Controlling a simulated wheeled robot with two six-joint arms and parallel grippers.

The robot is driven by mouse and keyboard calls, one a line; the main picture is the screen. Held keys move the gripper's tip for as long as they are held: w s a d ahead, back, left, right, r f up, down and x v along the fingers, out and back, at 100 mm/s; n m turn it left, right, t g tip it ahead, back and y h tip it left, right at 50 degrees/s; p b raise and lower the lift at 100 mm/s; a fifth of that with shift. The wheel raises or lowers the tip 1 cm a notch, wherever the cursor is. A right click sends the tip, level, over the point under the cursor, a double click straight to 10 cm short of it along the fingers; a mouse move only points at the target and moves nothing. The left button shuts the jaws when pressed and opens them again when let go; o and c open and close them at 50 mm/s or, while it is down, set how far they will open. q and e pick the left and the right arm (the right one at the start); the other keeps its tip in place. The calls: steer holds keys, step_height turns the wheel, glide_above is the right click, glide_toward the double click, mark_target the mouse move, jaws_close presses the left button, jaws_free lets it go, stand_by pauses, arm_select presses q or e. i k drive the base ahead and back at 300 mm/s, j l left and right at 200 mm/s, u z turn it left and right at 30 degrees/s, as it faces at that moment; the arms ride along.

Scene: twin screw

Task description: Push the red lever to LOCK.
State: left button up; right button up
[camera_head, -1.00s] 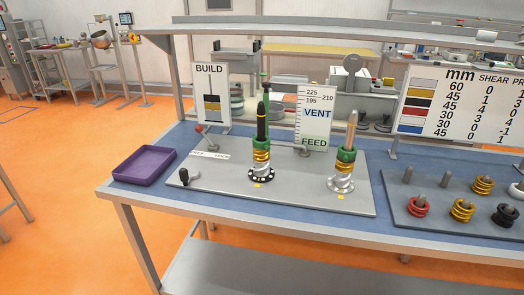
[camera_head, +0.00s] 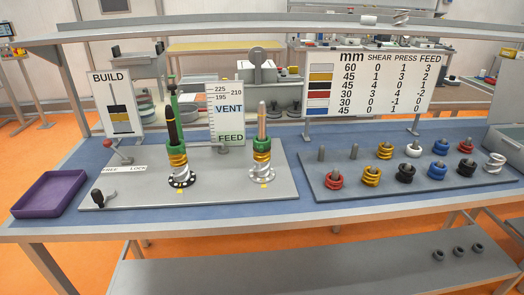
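The red lever (camera_head: 108,144) stands at the back left of the grey plate (camera_head: 216,190), a red ball on a thin rod. It leans to the left, over the FREE end of a white label strip (camera_head: 124,169); LOCK is written at the strip's right end. Two screw posts stand on the plate: a left post with a black tip (camera_head: 172,130) and a right post with a copper-coloured tip (camera_head: 262,125). Both carry green collars and yellow rings. Neither of my grippers is in view.
A black-knobbed crank (camera_head: 97,197) sits at the plate's front left. A purple tray (camera_head: 50,195) lies left of the plate. A rack (camera_head: 340,192) with coloured rings is on the right.

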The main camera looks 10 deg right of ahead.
mark_target(107, 142)
steer(key=i+j+z, duration=0.1)
steer(key=j, duration=0.35)
steer(key=i+j, duration=0.2)
steer(key=j, duration=0.25)
steer(key=i+j+z, duration=0.15)
steer(key=j, duration=0.3)
steer(key=i+j, duration=0.15)
steer(key=j, duration=0.3)
steer(key=i+j+z, duration=0.15)
steer(key=j, duration=0.3)
steer(key=j+z, duration=0.1)
steer(key=j, duration=0.4)
steer(key=i, duration=0.05)
